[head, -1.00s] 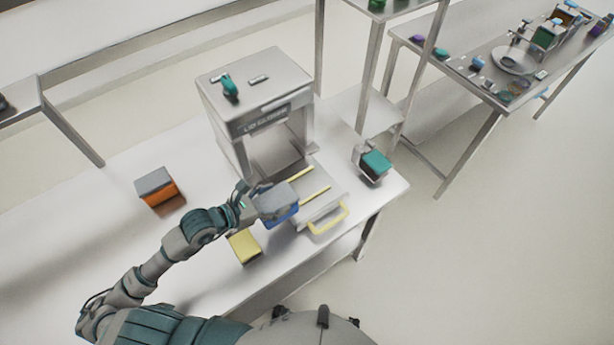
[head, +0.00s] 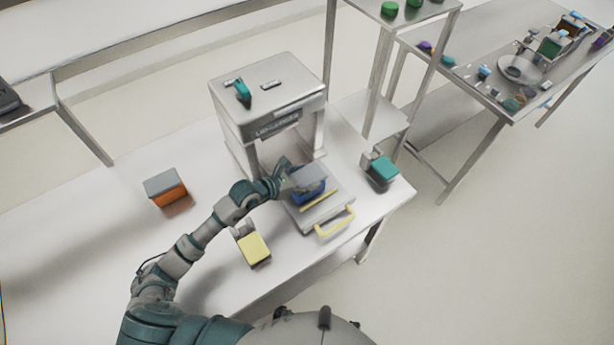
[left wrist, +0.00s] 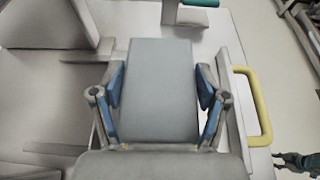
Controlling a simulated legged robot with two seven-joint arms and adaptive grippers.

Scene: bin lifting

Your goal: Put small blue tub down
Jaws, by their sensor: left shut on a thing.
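The small blue tub (head: 309,193) has a grey lid and is at the sliding tray of the lid closer machine, over its left part. My left gripper (head: 289,174) is shut on the tub from the left side. I cannot tell whether the tub's base touches the tray (head: 293,219). My right gripper is not in view.
The lid closer machine (head: 268,100) stands just behind the tray. A yellow handle (head: 335,222) is at the tray's front. The table's left part is clear.

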